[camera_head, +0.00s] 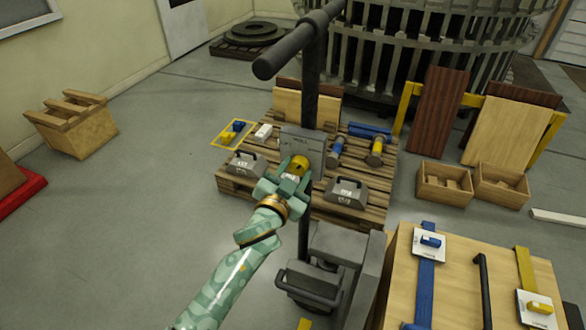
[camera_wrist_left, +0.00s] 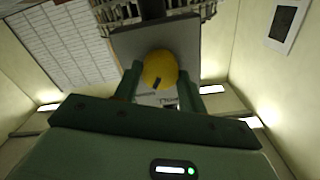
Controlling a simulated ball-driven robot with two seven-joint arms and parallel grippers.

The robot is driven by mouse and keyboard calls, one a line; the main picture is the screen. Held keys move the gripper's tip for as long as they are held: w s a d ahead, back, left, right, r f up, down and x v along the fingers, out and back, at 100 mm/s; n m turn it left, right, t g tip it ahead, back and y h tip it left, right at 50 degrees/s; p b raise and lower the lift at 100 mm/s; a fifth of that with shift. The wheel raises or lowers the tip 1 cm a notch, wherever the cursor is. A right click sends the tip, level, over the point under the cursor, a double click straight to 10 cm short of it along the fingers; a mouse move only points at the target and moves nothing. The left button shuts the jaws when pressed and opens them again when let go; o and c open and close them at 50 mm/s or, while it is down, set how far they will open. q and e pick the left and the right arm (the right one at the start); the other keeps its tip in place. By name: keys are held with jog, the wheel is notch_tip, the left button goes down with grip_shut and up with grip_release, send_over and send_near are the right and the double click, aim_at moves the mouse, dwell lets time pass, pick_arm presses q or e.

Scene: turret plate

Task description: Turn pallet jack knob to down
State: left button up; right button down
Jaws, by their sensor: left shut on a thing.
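The pallet jack (camera_head: 334,246) stands in the middle of the head view, with its dark upright column and T-shaped handle (camera_head: 298,42). A grey plate (camera_head: 312,141) on the column carries a round yellow knob (camera_head: 300,161). My left gripper (camera_head: 292,176) reaches up from below and is shut on the knob. In the left wrist view, the knob (camera_wrist_left: 160,66) sits between my left gripper's two fingers (camera_wrist_left: 160,85), and a dark mark shows at its lower edge. Lettering on the plate is too small to read. My right gripper is not in view.
Behind the jack, a wooden pallet (camera_head: 378,205) holds grey weights (camera_head: 347,192), blue and yellow parts, and boards. A wooden table (camera_head: 455,272) with blue and yellow straps stands at right. Small crates (camera_head: 444,186) lie beyond it.

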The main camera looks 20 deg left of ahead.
pick_arm(q)
jog(key=shift+m+p, duration=0.45)
jog(key=shift+m, duration=1.15)
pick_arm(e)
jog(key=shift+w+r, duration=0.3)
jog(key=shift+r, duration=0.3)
pick_arm(q)
jog(key=o, duration=1)
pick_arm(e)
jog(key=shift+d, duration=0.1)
